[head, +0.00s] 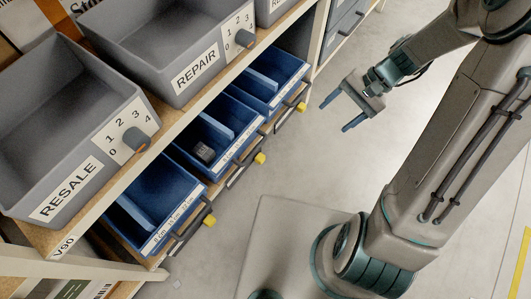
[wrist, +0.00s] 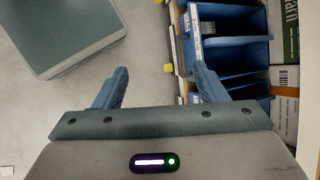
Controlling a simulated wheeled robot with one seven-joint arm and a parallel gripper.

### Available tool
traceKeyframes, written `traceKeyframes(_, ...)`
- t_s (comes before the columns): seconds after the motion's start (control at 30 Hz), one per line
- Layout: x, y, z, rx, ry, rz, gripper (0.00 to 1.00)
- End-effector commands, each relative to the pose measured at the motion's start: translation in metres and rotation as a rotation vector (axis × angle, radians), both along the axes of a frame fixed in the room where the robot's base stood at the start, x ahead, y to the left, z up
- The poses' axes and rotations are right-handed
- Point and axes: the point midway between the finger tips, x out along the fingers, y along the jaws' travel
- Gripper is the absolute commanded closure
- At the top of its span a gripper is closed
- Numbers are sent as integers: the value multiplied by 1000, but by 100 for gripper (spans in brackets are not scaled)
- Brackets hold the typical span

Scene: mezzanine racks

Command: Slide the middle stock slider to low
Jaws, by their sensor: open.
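Three stock sliders, dark bars with yellow knobs, run along the fronts of the blue bins. In the head view the middle stock slider (head: 259,158) has its yellow knob at the far, upper-right end of its bar. My gripper (head: 338,112) is open and empty, above the aisle floor to the right of the sliders and apart from them. In the wrist view my open gripper (wrist: 160,76) has a yellow knob (wrist: 168,68) showing between its fingertips, farther off. I cannot tell which slider that knob belongs to.
Blue bins (head: 199,139) sit on the lower shelf, one with a small grey item. Above are grey bins marked RESALE (head: 66,190) and REPAIR (head: 196,69), with dials; their shelf overhangs the blue bins. The grey aisle floor is clear around my gripper.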

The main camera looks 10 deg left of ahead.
Motion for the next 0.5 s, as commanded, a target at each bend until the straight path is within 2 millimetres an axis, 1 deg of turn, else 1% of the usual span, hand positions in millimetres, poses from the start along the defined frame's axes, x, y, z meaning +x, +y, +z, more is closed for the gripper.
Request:
traceKeyframes(0.03, 6, 4, -33, 40, 46, -29, 35)
traceKeyframes(0.17, 19, 15, -86, 143, 141, -108, 35)
traceKeyframes(0.2, 23, 18, -102, 173, 168, -134, 35)
traceKeyframes(0.27, 28, 23, -127, 221, 210, -173, 35)
traceKeyframes(0.3, 31, 27, -145, 254, 239, -201, 35)
traceKeyframes(0.47, 42, 39, -214, 380, 342, -323, 35)
traceKeyframes(0.5, 45, 42, -231, 412, 367, -354, 35)
